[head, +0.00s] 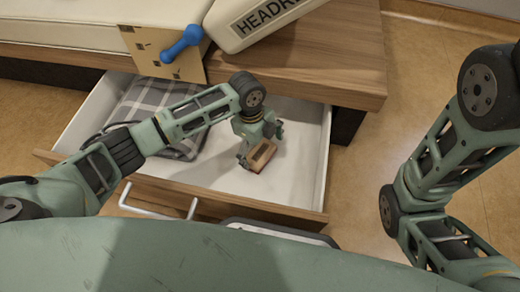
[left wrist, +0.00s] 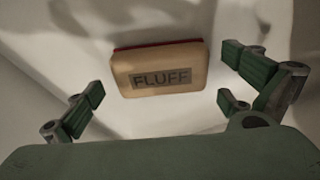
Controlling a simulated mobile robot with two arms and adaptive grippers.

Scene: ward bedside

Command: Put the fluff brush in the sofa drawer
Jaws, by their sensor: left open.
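The fluff brush (head: 262,155) is a small tan wooden block labelled FLUFF. It lies on the white floor of the open sofa drawer (head: 300,185). In the left wrist view the brush (left wrist: 160,68) shows its label and a red edge along its far side. My left gripper (head: 259,143) is inside the drawer, right at the brush. Its fingers (left wrist: 165,95) are spread wide, with the brush beyond and between them and a visible gap on both sides. My right gripper is out of view; only part of my right arm shows.
A grey plaid folded cloth (head: 140,108) lies in the drawer's left part. Above are a wooden ledge (head: 335,60), a white HEADREST box (head: 255,22), a blue dumbbell-shaped object (head: 182,44) and a cardboard piece (head: 150,65). The drawer's front handle (head: 150,212) faces me.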

